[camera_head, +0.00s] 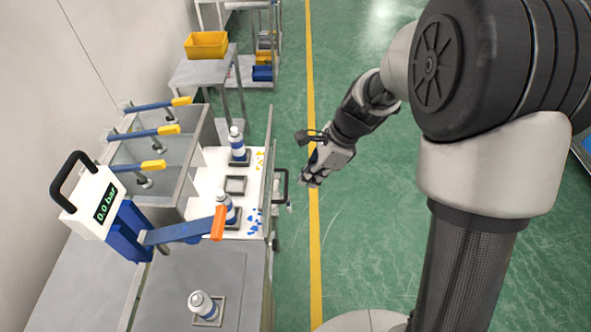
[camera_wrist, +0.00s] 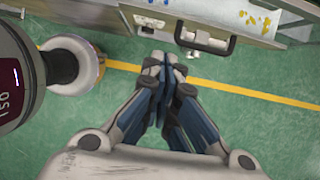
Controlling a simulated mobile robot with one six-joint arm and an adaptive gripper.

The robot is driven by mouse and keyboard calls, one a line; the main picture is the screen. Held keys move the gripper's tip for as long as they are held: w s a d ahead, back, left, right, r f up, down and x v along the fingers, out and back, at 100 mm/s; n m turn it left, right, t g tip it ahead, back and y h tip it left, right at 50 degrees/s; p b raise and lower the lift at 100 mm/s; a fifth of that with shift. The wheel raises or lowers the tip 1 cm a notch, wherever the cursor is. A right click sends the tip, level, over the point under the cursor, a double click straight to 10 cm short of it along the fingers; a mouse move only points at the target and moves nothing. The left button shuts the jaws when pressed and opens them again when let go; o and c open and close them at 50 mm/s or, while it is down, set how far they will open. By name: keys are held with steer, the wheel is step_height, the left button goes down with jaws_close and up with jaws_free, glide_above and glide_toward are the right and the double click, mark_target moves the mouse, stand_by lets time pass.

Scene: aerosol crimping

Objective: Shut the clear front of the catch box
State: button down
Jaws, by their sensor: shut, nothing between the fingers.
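The catch box has a white floor (camera_head: 210,180) and a clear front panel (camera_head: 268,150) standing along its right side, seen almost edge-on. A black handle (camera_head: 282,186) sits on the panel's outer face. In the wrist view the handle (camera_wrist: 206,48) is above and right of my fingertips. I cannot tell whether the front is fully against the box. My gripper (camera_head: 312,178) is shut and empty over the aisle, just right of the handle and apart from it. It also shows in the wrist view (camera_wrist: 164,66), fingertips together.
Two spray cans (camera_head: 237,142) (camera_head: 226,210) stand in the box, with blue and yellow bits on its floor. Another can (camera_head: 203,304) stands on the grey bench. A pressure gauge (camera_head: 103,203) and several blue levers stand at left. The green aisle floor (camera_head: 380,270) is clear.

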steer(key=a+f+b, duration=0.4)
steer(key=a+f, duration=0.3)
steer(key=f, duration=0.1)
steer(key=shift+a+f, duration=0.2)
steer(key=shift+f, duration=0.05)
steer(key=shift+w, duration=0.1)
steer(key=a+p, duration=0.3)
steer(key=a, duration=0.3)
steer(key=a+p, duration=0.3)
steer(key=a, duration=0.3)
steer(key=a+p, duration=0.3)
steer(key=a, duration=0.4)
steer(key=shift+w, duration=0.3)
